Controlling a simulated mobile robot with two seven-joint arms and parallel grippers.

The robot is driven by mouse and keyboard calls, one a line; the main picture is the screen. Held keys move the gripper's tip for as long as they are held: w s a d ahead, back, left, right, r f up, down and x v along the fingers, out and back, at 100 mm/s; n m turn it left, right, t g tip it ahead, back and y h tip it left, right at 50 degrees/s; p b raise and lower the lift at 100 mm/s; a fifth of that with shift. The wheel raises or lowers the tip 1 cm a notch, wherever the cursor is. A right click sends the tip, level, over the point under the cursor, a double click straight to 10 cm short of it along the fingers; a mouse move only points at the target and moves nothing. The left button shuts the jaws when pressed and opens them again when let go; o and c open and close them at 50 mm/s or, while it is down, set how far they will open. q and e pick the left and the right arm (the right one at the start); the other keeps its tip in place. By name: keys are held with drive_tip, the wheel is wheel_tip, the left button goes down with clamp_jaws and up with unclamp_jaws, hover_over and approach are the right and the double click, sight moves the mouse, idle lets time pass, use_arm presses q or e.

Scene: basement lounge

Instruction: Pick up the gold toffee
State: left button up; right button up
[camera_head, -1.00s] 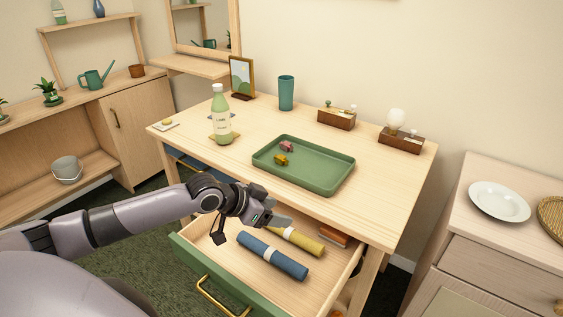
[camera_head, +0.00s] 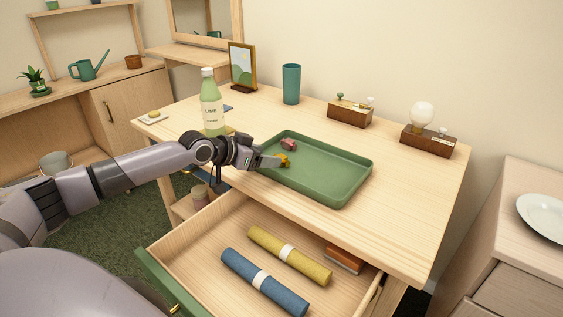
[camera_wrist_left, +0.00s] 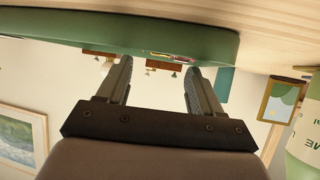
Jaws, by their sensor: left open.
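The gold toffee (camera_head: 285,160) lies in the left part of the green tray (camera_head: 335,195), beside a pink wrapped toffee (camera_head: 288,144). My left gripper (camera_head: 276,161) reaches in from the left over the tray's near left rim, its fingertips close beside the gold toffee and partly overlapping it in the picture. I cannot tell whether they touch it. In the upside-down left wrist view, the left gripper (camera_wrist_left: 159,68) is open with nothing between its fingers. The tray's edge (camera_wrist_left: 60,27) runs across the top there, with small pink and yellow bits just showing over it. My right gripper is not in view.
A lime bottle (camera_head: 211,108) stands left of the tray, just behind my left arm. A teal cup (camera_head: 291,84) and wooden boxes (camera_head: 350,113) stand at the back. The open drawer (camera_head: 200,236) below holds a yellow roll (camera_head: 290,256) and a blue roll (camera_head: 262,285).

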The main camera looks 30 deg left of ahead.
use_arm(q)
drive_tip(key=shift+x, duration=2.75)
drive_tip(key=shift+c, duration=0.4)
clamp_jaws()
